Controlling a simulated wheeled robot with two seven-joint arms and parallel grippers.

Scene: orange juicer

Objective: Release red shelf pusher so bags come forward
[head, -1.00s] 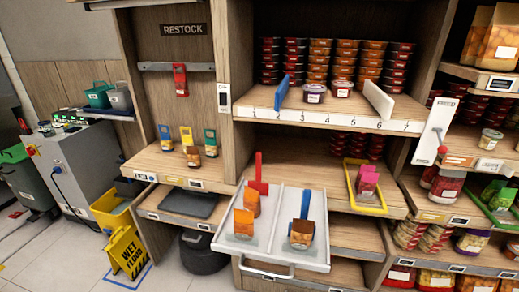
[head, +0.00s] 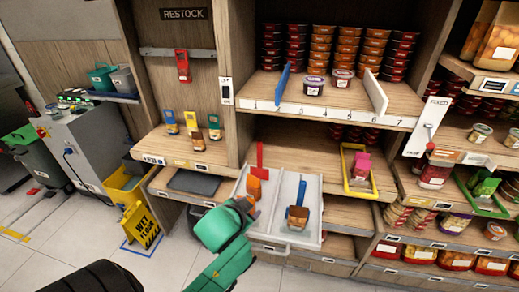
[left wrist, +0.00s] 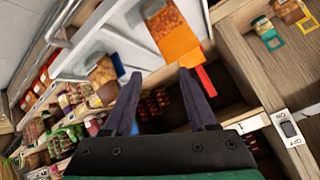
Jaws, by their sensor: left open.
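The red pusher (head: 260,158) stands upright at the back of the left lane of the white two-lane tray (head: 318,215). An orange bag (head: 257,186) stands in front of it. My left gripper (head: 246,203) is over the front of that lane and partly hides it. In the left wrist view, its open, empty fingers (left wrist: 162,76) point toward the orange bag (left wrist: 179,42), and the red pusher (left wrist: 206,82) shows beyond the right finger. The blue pusher (head: 301,189) stands behind a brown bag (head: 297,213) in the right lane. My right gripper is out of view.
A yellow tray (head: 346,172) with a pink pack lies on the shelf to the right. Small bags with blue, yellow and green pushers (head: 214,127) stand on the left shelf. A yellow wet-floor sign (head: 140,226) stands on the floor.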

